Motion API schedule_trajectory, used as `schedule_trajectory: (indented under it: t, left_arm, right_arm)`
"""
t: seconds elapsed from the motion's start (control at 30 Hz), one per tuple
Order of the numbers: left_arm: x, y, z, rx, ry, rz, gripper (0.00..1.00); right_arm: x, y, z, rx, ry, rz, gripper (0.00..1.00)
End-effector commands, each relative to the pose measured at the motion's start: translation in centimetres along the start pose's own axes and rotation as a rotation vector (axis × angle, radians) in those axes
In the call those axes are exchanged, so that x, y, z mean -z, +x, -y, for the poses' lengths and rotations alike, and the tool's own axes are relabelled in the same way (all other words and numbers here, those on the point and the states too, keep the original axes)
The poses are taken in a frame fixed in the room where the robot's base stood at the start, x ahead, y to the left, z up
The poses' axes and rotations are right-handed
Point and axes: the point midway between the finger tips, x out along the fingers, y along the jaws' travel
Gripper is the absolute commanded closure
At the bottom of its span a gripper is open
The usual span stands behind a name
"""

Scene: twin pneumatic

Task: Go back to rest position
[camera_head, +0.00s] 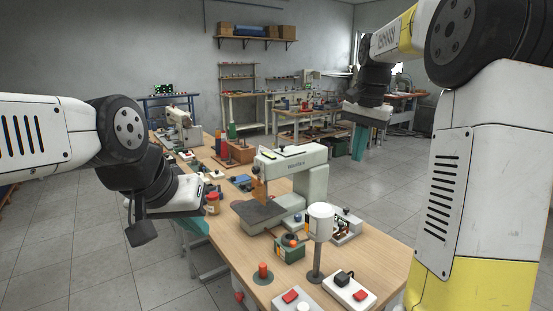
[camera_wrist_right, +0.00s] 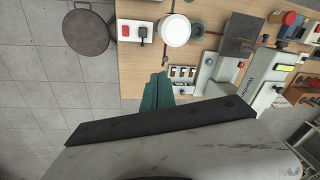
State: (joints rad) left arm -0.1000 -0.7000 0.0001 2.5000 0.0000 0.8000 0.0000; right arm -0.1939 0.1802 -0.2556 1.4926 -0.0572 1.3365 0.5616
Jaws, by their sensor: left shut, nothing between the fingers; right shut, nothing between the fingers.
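My left gripper (camera_head: 195,230) has teal fingers and points down at the left edge of the wooden workbench (camera_head: 247,262). It is shut and holds nothing. Its fingers are partly hidden by its own wrist. My right gripper (camera_head: 359,143) hangs over the floor beyond the right side of the bench in the head view. It is shut and empty. In the right wrist view its teal fingers (camera_wrist_right: 156,92) lie together, seen above the bench edge and the floor.
A white-green press machine (camera_head: 310,172) stands mid-bench. A round dark stool (camera_wrist_right: 85,32) is on the floor. Tiled floor is open around.

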Motion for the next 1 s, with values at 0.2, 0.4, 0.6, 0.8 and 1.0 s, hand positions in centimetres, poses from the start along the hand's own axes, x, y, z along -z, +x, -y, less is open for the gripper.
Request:
schedule_trajectory:
  t: [0.2, 0.4, 0.6, 0.8, 1.0]
  left_arm:
    - [0.0, 0.0, 0.0, 0.000, 0.000, 0.000, 1.00]
    - [0.0, 0.0, 0.0, 0.000, 0.000, 0.000, 1.00]
    - [0.0, 0.0, 0.0, 0.000, 0.000, 0.000, 1.00]
    - [0.0, 0.0, 0.0, 0.000, 0.000, 0.000, 1.00]
    - [0.0, 0.0, 0.0, 0.000, 0.000, 0.000, 1.00]
  right_arm:
    - [-8.3, -1.7, -3.2, 0.151, -0.227, -0.083, 1.00]
    - [-16.3, -0.8, -5.8, 0.236, -0.442, -0.204, 1.00]
    - [-22.0, 1.6, -7.9, 0.261, -0.600, -0.315, 1.00]
    - [-23.9, 3.0, -8.7, 0.261, -0.662, -0.360, 1.00]
    - [-24.0, 3.1, -8.7, 0.260, -0.665, -0.361, 1.00]
